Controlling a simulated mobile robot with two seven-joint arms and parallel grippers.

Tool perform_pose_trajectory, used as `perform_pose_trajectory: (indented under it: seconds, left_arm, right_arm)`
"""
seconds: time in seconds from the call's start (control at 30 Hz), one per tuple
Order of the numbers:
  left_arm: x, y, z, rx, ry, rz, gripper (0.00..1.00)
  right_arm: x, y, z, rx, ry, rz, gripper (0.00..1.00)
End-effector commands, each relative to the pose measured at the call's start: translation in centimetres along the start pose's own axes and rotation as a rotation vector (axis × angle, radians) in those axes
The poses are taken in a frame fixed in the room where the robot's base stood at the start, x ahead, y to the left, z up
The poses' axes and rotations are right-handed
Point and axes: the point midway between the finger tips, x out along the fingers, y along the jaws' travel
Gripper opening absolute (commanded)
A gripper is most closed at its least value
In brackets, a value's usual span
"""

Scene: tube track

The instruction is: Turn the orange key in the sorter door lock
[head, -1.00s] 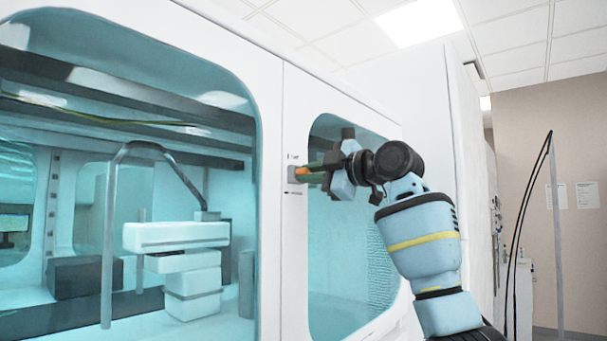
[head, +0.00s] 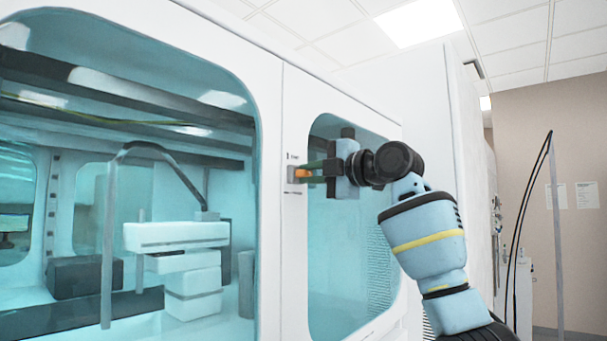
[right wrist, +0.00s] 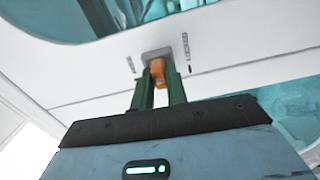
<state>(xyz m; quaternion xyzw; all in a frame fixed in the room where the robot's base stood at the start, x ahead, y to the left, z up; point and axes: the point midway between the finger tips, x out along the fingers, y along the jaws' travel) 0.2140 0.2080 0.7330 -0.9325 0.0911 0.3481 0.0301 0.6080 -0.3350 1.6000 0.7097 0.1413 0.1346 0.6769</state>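The orange key (head: 302,174) sits in a small grey lock plate (head: 291,173) on the white door frame, between two windows. In the right wrist view the orange key (right wrist: 158,72) stands out from the grey lock plate (right wrist: 157,53). My right gripper (head: 311,172) reaches in from the right at the lock. Its two green fingers (right wrist: 160,78) lie on either side of the key, close against it, and appear shut on it. The key's inner end is hidden in the lock. My left gripper is not in view.
The white sorter cabinet (head: 271,80) fills the left and middle of the head view. Behind its large window are white stacked blocks (head: 193,282) and a grey bent tube (head: 108,230). Open room lies to the right, before a beige wall (head: 575,115).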

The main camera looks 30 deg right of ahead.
Motion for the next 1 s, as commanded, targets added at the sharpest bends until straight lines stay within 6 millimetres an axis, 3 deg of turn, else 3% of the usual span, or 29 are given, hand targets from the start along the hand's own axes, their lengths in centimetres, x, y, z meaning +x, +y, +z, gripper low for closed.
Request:
perform_pose_trajectory:
  seconds: [0.03, 0.17, 0.53, 1.0]
  left_arm:
    - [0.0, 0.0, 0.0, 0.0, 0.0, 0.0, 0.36]
    - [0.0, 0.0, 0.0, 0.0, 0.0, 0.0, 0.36]
    - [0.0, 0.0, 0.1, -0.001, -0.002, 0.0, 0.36]
    - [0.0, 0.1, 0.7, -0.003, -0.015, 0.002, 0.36]
  right_arm:
    - [0.1, -0.1, 0.0, 0.006, 0.0, -0.001, 0.21]
    - [0.0, -0.1, 0.0, 0.008, 0.0, -0.001, 0.38]
    - [-0.4, 0.0, 0.1, 0.01, -0.001, 0.001, 0.39]
    - [-6.6, -0.1, 0.1, 0.009, -0.001, 0.0, 0.39]
